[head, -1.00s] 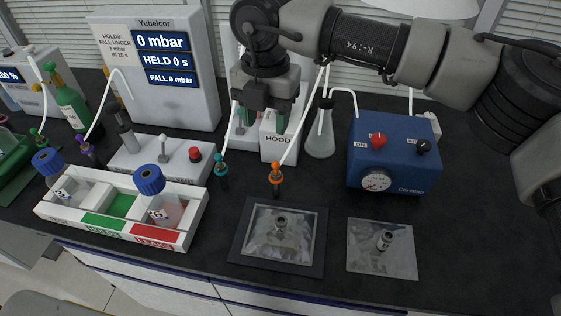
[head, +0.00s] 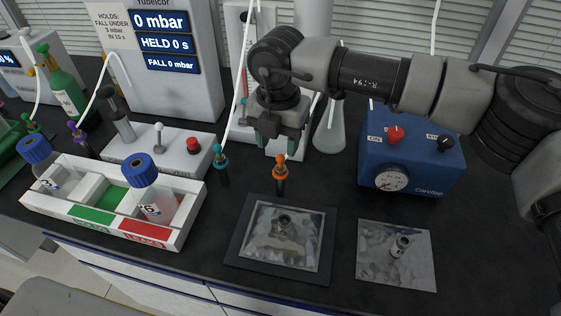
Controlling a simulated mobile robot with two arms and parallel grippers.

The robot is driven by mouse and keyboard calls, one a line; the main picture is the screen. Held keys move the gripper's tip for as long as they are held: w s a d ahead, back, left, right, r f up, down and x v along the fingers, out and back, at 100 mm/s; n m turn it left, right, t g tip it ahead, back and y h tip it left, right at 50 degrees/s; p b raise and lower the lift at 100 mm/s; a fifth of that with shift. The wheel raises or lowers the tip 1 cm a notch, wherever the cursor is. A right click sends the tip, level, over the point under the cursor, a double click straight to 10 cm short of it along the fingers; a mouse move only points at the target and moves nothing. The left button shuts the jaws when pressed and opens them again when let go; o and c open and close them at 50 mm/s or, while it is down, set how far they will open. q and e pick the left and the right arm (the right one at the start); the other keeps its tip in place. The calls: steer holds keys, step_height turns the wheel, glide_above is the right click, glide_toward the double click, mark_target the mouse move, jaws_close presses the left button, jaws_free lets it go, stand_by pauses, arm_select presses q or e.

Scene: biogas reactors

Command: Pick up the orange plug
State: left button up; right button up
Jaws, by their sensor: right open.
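The orange plug (head: 280,163) stands upright on the dark bench, its black lower part beneath an orange top. My right gripper (head: 277,142) hangs just above and behind it in the head view, pointing down, with its green-padded fingers apart. I see nothing between the fingers. The gripper and the plug look close, but I cannot tell whether they touch. My left gripper is not in view.
A teal plug (head: 220,157) stands to the left. A blue pump box (head: 412,158) stands to the right. In front lie a framed metal plate (head: 250,262) and a bare one (head: 415,275) with fittings. A white tray (head: 95,228) holds blue-capped bottles.

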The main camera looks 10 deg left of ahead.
mark_target(281, 155)
steer(key=f, duration=0.2)
steer(key=f+p, duration=0.1)
steer(key=shift+s+d+f, duration=0.15)
steer(key=shift+d+f, duration=0.1)
steer(key=shift+f, duration=0.75)
jaws_close()
